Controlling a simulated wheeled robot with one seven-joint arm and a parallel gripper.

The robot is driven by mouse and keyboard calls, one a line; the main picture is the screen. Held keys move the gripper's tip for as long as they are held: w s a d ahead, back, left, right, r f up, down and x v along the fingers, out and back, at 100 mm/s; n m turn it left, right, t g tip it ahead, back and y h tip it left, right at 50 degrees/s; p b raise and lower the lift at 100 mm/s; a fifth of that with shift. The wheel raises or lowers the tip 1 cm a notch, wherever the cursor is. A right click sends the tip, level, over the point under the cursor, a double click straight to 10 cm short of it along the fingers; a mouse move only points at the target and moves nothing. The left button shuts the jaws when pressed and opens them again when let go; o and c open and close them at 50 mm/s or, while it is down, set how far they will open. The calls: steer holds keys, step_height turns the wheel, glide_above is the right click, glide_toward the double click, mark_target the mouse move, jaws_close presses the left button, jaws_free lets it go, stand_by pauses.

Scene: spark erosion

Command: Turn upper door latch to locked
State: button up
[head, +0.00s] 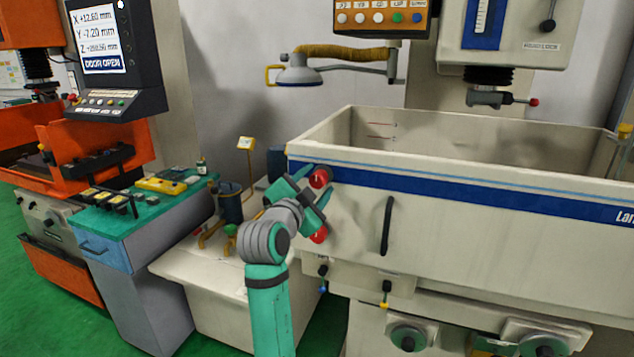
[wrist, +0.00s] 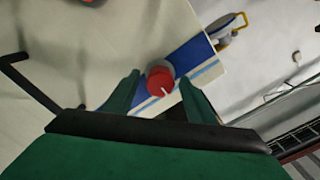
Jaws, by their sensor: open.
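The upper door latch is a round red knob (head: 320,177) with a small white mark, on the blue stripe at the left end of the white tank door. In the wrist view the same red knob (wrist: 158,78) sits between the green fingers. My gripper (head: 314,186) is open, with its fingertips either side of the knob; I cannot tell whether they touch it. It also shows in the wrist view (wrist: 160,84).
A black vertical handle (head: 387,226) stands out from the door right of the latches. A lamp (head: 300,75) hangs behind the tank. A monitor (head: 100,40) reading "DOOR OPEN" and a green-topped bench (head: 120,222) with small items are at left.

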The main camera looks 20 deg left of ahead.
steer(key=shift+w, duration=0.45)
steer(key=c, duration=1)
steer(key=shift+c, duration=0.2)
